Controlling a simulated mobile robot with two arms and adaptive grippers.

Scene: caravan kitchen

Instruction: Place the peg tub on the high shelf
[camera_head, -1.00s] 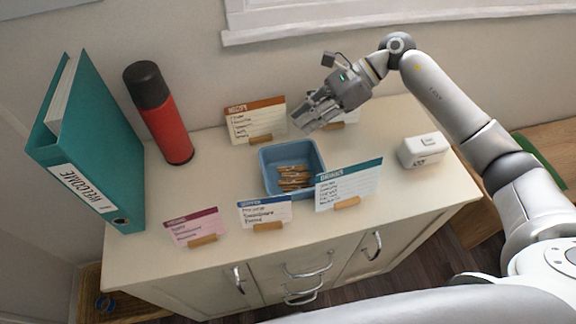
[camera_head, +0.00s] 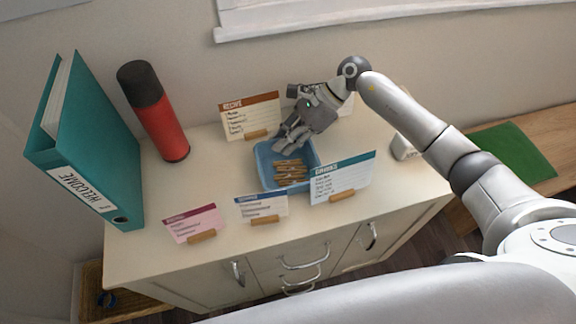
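The peg tub (camera_head: 264,160) is a blue open box holding several wooden pegs (camera_head: 290,171). It stands upright on the cabinet top, among the card stands. My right gripper (camera_head: 284,143) comes in from the upper right, with its fingers at the tub's back rim. The fingers hide part of that rim. I cannot tell whether they touch it or whether they are open or shut. My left gripper is not in view. No high shelf shows.
Card stands surround the tub: recipe (camera_head: 250,115) behind, teal-headed (camera_head: 342,178), blue-headed (camera_head: 262,206) and pink (camera_head: 194,222) in front. A red flask (camera_head: 160,125) and teal binder (camera_head: 95,150) stand left. A green mat (camera_head: 515,155) lies further right.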

